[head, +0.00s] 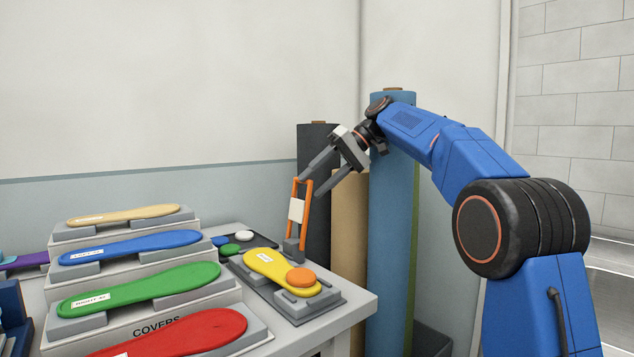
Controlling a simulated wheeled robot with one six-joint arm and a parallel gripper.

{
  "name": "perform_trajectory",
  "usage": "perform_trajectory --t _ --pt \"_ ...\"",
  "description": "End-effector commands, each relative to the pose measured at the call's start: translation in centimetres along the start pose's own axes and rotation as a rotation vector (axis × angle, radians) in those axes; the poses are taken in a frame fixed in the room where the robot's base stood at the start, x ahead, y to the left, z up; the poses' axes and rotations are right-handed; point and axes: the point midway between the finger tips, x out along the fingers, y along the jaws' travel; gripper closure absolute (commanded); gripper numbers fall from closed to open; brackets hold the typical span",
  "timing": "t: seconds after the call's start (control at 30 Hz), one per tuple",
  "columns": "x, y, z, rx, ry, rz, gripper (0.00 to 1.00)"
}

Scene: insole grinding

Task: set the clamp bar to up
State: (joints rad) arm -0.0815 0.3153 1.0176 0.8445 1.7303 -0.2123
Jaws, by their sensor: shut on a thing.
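The clamp bar (307,219) is an orange frame with a white plate on it. It stands nearly upright from a grey block at the back of a grey fixture (317,308). A yellow insole (263,262) lies on the fixture, with an orange disc (301,277) on its near end. My gripper (309,184) comes down from the upper right and is shut on the upper part of the clamp bar. The exact contact of the fingertips is small and hard to make out.
Stepped covers stand (158,327) holds tan, blue, green and red insoles at the left. A dark tray (232,246) with small round pads lies behind the fixture. Tall rolls, including a blue one (391,260), stand behind the table's right end. The air above the insoles is clear.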

Motion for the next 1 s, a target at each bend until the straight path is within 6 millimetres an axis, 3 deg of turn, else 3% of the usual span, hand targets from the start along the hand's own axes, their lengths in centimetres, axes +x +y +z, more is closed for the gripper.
perform_trajectory --t 0.37,0.5,0.53,0.8,1.0 --pt "-0.7 0.6 0.0 0.006 -0.001 0.006 0.72" --pt "-2.7 0.6 0.0 0.006 0.002 0.007 0.74" --pt "-3.2 0.6 -0.1 0.005 0.003 0.007 0.81" --pt "-8.4 0.3 -0.1 0.003 0.003 0.004 0.81" --pt "-10.8 0.1 -0.1 0.001 0.002 0.003 0.81"
